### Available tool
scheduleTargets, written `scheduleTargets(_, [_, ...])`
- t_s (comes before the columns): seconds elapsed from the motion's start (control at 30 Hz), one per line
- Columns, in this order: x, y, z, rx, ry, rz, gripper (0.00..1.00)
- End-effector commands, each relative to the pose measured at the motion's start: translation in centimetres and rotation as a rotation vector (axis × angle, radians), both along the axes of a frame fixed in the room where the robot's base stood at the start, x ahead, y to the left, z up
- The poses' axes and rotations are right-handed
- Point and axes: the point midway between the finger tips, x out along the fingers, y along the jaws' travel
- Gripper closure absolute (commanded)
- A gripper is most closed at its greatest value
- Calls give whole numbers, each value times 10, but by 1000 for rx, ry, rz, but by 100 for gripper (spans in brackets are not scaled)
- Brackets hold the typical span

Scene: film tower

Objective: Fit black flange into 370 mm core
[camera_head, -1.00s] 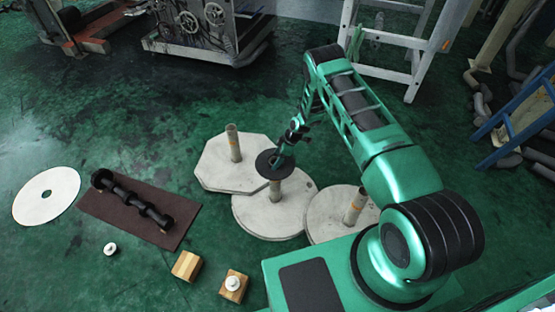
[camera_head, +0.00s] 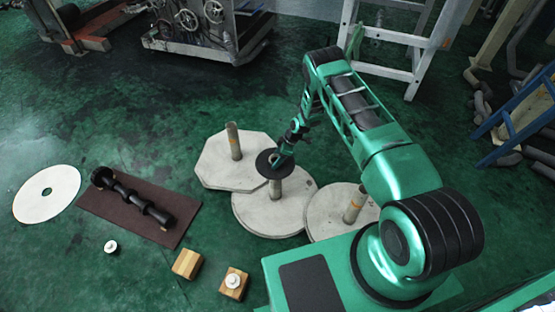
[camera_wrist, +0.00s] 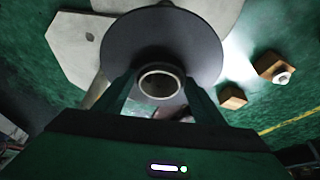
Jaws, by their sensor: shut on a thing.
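The black flange (camera_head: 266,167) is a flat disc with a raised ring hub. In the head view it lies over the top of the middle upright core (camera_head: 275,190), hiding the core's upper end. My gripper (camera_head: 283,158) is on the flange from above. In the wrist view the flange (camera_wrist: 160,42) fills the upper middle, and my gripper's fingers (camera_wrist: 160,88) stand either side of its pale-rimmed hub, shut on it. Whether the flange's underside is inside the core or only above it cannot be told. Core lengths cannot be read.
Two other cores stand on pale slabs, one back left (camera_head: 234,142) and one right (camera_head: 354,206). A brown mat (camera_head: 110,208) with a black stepped shaft (camera_head: 130,197), a white disc (camera_head: 30,200) and wooden blocks (camera_head: 187,263) lie left and front. A ladder (camera_head: 410,40) stands behind.

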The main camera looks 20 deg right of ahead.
Motion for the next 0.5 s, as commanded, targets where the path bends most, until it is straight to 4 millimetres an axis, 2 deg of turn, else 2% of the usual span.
scheduleTargets(0.07, [0, 0, 0, 0, 0, 0, 63])
scheduleTargets(0.1, [0, 0, 0, 0, 0, 0, 27])
scheduleTargets(0.17, [0, 0, 0, 0, 0, 0, 15])
scheduleTargets(0.5, [0, -1, 2, 0, 0, 0, 15])
